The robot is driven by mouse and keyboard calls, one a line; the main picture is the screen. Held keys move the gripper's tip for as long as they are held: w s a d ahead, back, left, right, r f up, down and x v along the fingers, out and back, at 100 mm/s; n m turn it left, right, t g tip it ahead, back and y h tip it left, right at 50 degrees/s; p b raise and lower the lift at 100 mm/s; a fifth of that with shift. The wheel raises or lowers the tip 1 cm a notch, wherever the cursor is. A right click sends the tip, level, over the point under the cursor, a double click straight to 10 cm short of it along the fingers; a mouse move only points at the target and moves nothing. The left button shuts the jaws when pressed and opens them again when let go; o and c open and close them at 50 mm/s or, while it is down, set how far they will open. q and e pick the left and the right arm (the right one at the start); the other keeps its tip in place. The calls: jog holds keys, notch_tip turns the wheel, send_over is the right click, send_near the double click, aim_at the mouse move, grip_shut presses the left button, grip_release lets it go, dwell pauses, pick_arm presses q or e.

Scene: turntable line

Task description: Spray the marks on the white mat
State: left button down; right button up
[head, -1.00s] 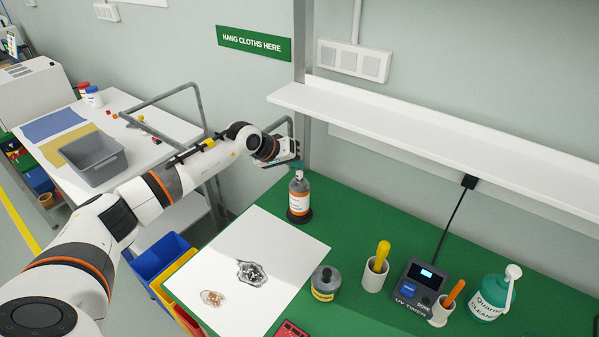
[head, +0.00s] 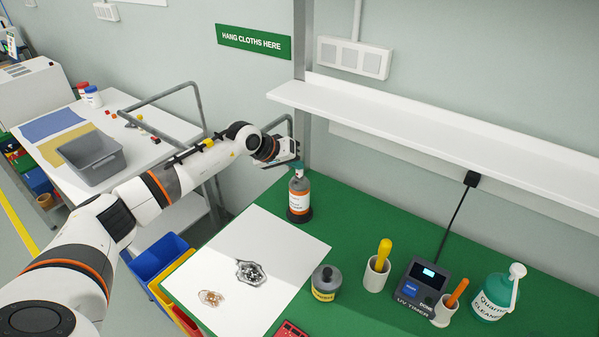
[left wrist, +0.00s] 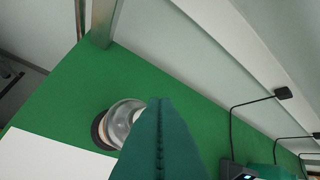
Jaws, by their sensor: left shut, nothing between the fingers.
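The white mat (head: 285,240) lies on the green bench top. It bears a dark grey mark (head: 251,273) and a smaller brown mark (head: 211,298). A clear bottle with a white and orange label (head: 299,196) stands upright on a dark round base behind the mat. My left gripper (head: 298,166) is shut and empty, with its teal fingers at the bottle's top; I cannot tell if they touch it. In the left wrist view the shut fingers (left wrist: 162,135) partly cover the bottle (left wrist: 122,115). My right gripper is not in view.
A dark jar (head: 326,282), a cup with a yellow handle (head: 376,274), a UV timer (head: 421,284) and a Quarnol cleaner bottle (head: 493,298) stand right of the mat. A white shelf (head: 430,140) overhangs the bench's back. A grey bin (head: 93,160) sits on the left table.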

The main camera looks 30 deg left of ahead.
pick_arm(q)
jog(key=shift+f+b, duration=0.25)
jog(key=shift+b, duration=0.15)
dwell(0.4)
jog(key=shift+r, duration=0.75)
notch_tip(320, 180, up, 6)
jog(key=p, duration=0.1)
dwell(0.6)
jog(key=shift+s+f, duration=0.1)
dwell(0.6)
